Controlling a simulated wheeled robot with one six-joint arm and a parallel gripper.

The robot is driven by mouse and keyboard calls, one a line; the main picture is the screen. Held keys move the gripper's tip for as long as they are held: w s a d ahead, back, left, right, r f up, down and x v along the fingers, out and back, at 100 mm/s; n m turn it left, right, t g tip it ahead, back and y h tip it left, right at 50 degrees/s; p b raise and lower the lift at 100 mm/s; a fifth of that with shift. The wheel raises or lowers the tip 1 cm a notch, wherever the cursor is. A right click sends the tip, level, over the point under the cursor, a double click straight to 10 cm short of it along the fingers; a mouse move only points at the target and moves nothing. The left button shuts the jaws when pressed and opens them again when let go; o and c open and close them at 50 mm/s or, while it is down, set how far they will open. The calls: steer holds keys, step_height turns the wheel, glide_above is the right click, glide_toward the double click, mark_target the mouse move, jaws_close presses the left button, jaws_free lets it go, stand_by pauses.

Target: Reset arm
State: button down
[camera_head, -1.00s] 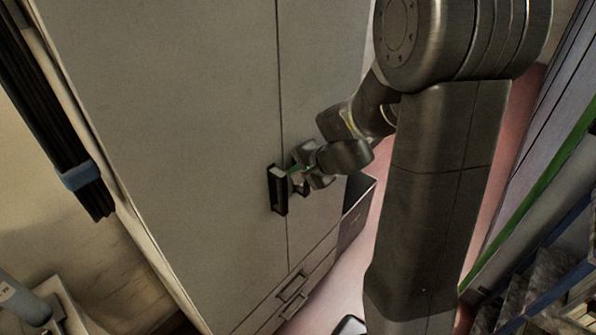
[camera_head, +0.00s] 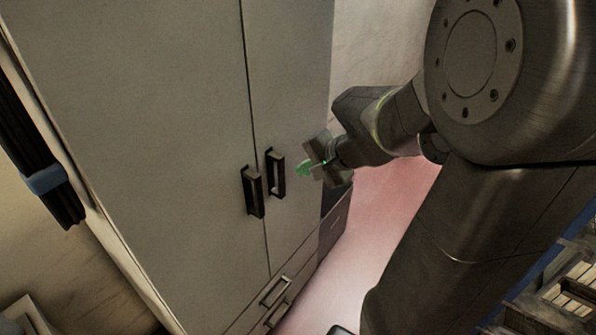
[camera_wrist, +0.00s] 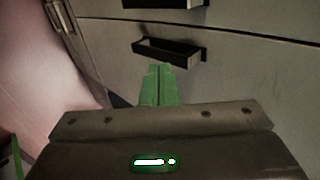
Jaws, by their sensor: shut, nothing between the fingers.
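My gripper (camera_head: 303,170) has green fingertips and is shut and empty in the head view. It is just right of the cabinet's right door handle (camera_head: 275,174), apart from it. In the wrist view my gripper's green fingers (camera_wrist: 158,84) are together, below a dark handle (camera_wrist: 168,51) on the pale cabinet face. The tall pale cabinet (camera_head: 150,120) has two doors, both of which look closed. The left door handle (camera_head: 253,192) is beside the right one.
Drawers with handles (camera_head: 274,291) are at the cabinet's bottom. A pinkish floor (camera_head: 365,230) lies open right of the cabinet. A bundle of dark bars (camera_head: 38,170) with a blue band is at the left. Slatted crates or racks (camera_head: 575,290) stand at the lower right.

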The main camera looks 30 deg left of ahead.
steer(key=shift+d+r, duration=0.1)
steer(key=shift+d, duration=0.05)
stand_by(0.3)
